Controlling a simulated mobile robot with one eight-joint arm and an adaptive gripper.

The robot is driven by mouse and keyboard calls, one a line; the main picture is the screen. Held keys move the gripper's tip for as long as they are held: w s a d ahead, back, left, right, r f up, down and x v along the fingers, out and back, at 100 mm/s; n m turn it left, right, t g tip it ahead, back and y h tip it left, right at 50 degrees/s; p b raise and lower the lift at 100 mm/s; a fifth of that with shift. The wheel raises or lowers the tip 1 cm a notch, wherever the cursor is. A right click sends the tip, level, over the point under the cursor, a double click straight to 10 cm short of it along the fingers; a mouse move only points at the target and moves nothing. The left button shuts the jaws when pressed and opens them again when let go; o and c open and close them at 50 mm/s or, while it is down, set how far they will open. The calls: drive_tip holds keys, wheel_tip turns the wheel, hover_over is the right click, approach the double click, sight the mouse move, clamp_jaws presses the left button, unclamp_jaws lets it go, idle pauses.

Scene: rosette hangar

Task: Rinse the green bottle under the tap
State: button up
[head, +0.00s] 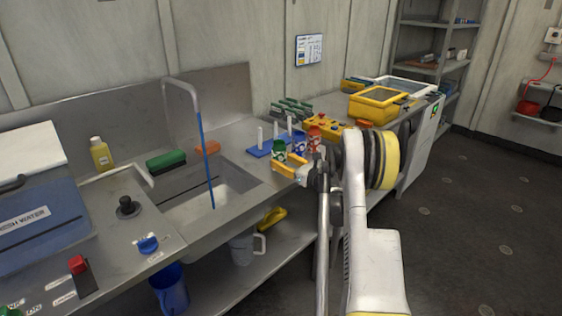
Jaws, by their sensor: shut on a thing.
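My gripper (281,165), with yellow fingers, is shut on the green bottle (279,149), a small green and white patterned one. It is right of the sink, by the blue peg rack (257,151); I cannot tell whether the bottle touches the rack. The fingers hide its lower part. The grey tap (181,82) arches over the sink (205,205). A thin blue stream (205,155) runs straight down from its spout into the basin. The bottle is apart from the stream, to its right.
A blue bottle (299,143) and a red bottle (314,139) stand close to my gripper. A green brush (165,161) and an orange block (208,148) lie behind the basin, with a yellow bottle (101,154) further left. Yellow cases (377,103) are on the right bench.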

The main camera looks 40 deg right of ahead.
sight(281, 148)
drive_tip(key=shift+r, duration=0.1)
drive_tip(key=shift+r+p, duration=0.3)
drive_tip(key=shift+r, duration=0.45)
drive_tip(key=shift+c, duration=1.1)
drive_tip(key=shift+r+p, duration=0.95)
drive_tip(key=shift+r, duration=0.75)
